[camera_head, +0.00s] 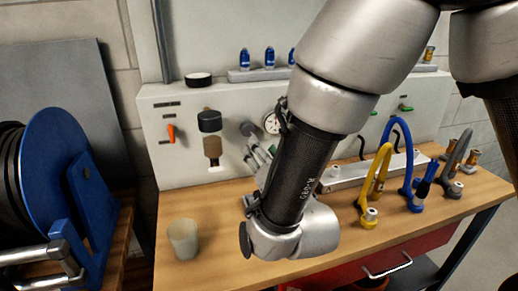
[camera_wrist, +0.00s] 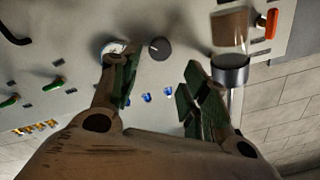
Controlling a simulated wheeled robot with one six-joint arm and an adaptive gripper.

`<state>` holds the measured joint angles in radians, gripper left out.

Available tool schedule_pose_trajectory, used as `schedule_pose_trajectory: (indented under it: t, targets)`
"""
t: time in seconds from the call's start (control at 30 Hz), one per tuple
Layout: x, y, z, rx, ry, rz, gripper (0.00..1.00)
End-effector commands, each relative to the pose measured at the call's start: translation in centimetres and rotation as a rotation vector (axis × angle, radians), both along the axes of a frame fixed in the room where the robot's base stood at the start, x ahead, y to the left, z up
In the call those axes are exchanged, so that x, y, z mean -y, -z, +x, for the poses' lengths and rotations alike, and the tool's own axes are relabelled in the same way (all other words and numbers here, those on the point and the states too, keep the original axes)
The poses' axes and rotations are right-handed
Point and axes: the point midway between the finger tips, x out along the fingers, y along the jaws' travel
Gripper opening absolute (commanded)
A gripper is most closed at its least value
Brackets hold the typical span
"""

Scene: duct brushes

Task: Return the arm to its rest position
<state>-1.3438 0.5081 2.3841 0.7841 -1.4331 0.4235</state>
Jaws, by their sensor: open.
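My arm reaches down from the top right in the head view, in front of the wooden bench (camera_head: 205,215). My gripper (camera_head: 258,158) points away toward the grey panel (camera_head: 165,130) behind the bench and is partly hidden by my wrist. In the wrist view my gripper (camera_wrist: 155,90) shows its two green-padded fingers spread apart, with nothing between them. Past the fingers are the panel face and a dark knob (camera_wrist: 160,48).
A cloudy cup (camera_head: 184,240) stands at the bench's front left. Yellow (camera_head: 374,190), blue (camera_head: 407,165) and grey (camera_head: 458,160) hoses stand on the right. A blue hose reel (camera_head: 60,160) is at far left. Blue fittings (camera_head: 268,57) sit above the panel.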

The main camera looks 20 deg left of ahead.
Motion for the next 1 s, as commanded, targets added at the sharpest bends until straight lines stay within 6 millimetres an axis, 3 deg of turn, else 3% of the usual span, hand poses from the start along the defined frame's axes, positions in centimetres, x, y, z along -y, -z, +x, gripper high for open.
schedule_pose_trajectory:
  t: [0.27,0.37,0.47,0.6,0.73,0.87,0.9,1.0]
  targets:
    - [0.3,-0.2,0.7,-0.014,0.005,-0.004,0.46]
    - [1.8,-0.9,3.1,-0.075,0.018,-0.028,0.46]
    - [5.0,-2.1,6.7,-0.178,0.025,-0.081,0.46]
    - [12.4,-4.3,10.3,-0.330,0.014,-0.201,0.46]
    - [21.1,-6.1,10.2,-0.449,0.003,-0.341,0.46]
    - [30.9,-7.3,6.8,-0.573,0.017,-0.503,0.46]
    - [33.8,-7.5,5.2,-0.615,0.027,-0.554,0.46]
    - [40.3,-7.7,0.4,-0.722,0.058,-0.665,0.46]
